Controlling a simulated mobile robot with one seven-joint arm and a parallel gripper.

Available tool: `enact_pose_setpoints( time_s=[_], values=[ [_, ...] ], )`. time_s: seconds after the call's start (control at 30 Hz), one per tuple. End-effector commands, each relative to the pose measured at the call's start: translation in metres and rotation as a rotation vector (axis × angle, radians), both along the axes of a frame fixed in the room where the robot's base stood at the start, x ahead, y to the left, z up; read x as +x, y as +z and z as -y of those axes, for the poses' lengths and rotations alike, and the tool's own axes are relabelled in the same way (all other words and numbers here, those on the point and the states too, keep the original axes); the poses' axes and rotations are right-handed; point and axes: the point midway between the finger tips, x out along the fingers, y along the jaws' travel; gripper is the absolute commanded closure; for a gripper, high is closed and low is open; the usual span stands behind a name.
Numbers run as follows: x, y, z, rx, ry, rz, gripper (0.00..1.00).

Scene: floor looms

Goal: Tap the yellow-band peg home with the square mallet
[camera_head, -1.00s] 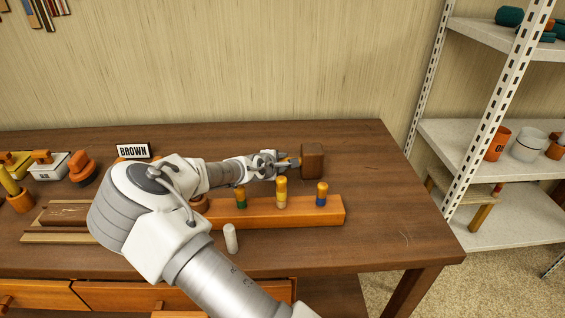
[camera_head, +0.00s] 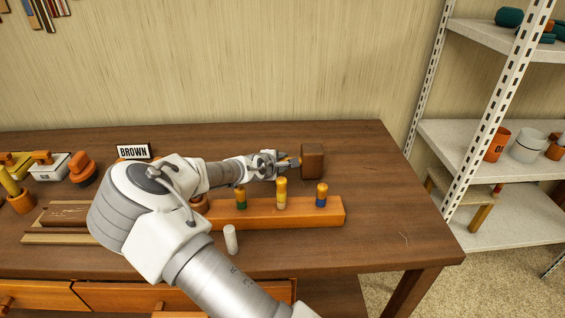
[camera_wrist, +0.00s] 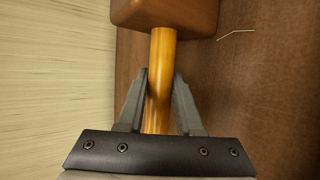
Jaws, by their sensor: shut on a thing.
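My gripper (camera_head: 288,162) is shut on the wooden handle of the square mallet (camera_head: 312,161). In the wrist view the handle (camera_wrist: 161,75) runs between the fingers (camera_wrist: 160,100) to the brown block head (camera_wrist: 165,12). The mallet is above the table, behind the peg rail (camera_head: 265,213). The yellow-band peg (camera_head: 281,192) stands upright in the middle of the visible row, with a pale yellow band low on it, and its top is higher than its neighbours. A green-band peg (camera_head: 240,198) is on its left and a blue-band peg (camera_head: 321,195) on its right. My arm hides the rail's left end.
A white cylinder (camera_head: 231,239) stands in front of the rail. The table's right part is clear. A metal shelf (camera_head: 490,140) stands to the right.

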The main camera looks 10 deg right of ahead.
Motion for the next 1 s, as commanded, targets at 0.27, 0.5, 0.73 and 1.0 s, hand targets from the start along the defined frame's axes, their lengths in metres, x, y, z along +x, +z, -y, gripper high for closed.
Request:
enact_pose_setpoints(
  time_s=[0.27,0.5,0.73,1.0],
  values=[
    [0.001,0.027,0.000,-0.001,0.000,0.003,1.00],
    [0.001,0.046,0.000,-0.001,0.000,0.003,1.00],
    [0.001,0.048,0.000,-0.002,0.001,0.002,1.00],
    [0.001,0.059,0.000,-0.001,0.002,0.003,1.00]
  ],
)
